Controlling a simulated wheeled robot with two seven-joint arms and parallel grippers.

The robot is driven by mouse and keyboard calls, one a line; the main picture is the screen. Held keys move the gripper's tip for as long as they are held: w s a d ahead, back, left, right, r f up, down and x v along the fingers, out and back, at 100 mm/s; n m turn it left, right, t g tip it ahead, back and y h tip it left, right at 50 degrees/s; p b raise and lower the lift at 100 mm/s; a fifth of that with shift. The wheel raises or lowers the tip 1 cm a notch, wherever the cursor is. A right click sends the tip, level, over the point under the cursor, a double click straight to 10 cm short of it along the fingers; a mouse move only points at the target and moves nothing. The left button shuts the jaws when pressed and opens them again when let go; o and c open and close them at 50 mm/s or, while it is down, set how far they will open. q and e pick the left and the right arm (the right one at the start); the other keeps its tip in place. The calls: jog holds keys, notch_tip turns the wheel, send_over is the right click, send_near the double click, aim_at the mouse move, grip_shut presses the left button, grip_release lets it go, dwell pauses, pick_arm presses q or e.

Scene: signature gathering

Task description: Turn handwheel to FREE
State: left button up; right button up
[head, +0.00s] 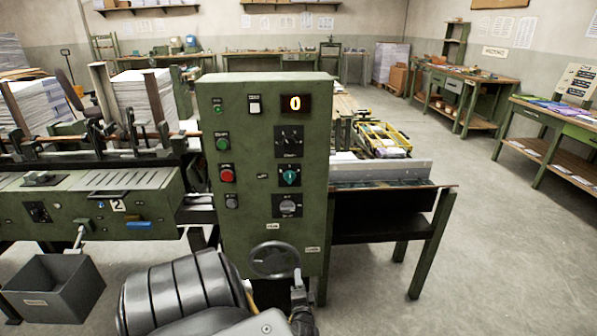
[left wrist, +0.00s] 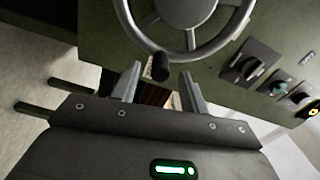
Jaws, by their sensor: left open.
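The handwheel (head: 274,260) is a dark spoked ring low on the green control cabinet (head: 262,133). It also shows at the top of the left wrist view (left wrist: 191,49), with a dark knob handle (left wrist: 161,66) on its lower rim. My left gripper (left wrist: 160,80) is open, its two fingers either side of the knob in that view; I cannot tell whether they touch it. In the head view the left gripper (head: 300,290) is just below and right of the wheel, partly hidden by my arm. Small labels (head: 312,249) sit by the wheel, too small to read. My right gripper is not in view.
Above the wheel are dark rotary switches (head: 289,205), a red button (head: 227,173) and a display reading 0 (head: 295,103). A grey bin (head: 55,288) stands at the lower left. A green-legged table (head: 440,240) adjoins the cabinet's right side. The floor at right is clear.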

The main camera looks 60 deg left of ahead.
pick_arm(q)
jog(key=v, duration=0.6)
dwell(0.6)
jog(key=w+d+f+n+h, duration=0.2)
jog(key=d+f+h, duration=0.3)
jog(key=f, duration=0.5)
jog(key=s+d+f+g+h, duration=0.1)
jog(key=s+d+f+h, duration=0.3)
jog(key=d+f, duration=0.25)
jog(key=s+d+f+h, duration=0.3)
jog(key=s+d+f, duration=0.15)
jog(key=f, duration=0.35)
jog(key=s+d+f+g+h, duration=0.2)
jog(key=s+d+f, duration=0.2)
jog(key=s, duration=0.7)
jog(key=s+d+f+m+g+h, duration=0.1)
jog(key=s+d+f+g+h, duration=0.1)
jog(key=s+d, duration=0.5)
jog(key=s+f+g, duration=0.1)
jog(key=s+f, duration=0.1)
jog(key=s, duration=0.2)
jog(key=shift+s+d+g, duration=0.25)
jog(key=shift+g, duration=0.05)
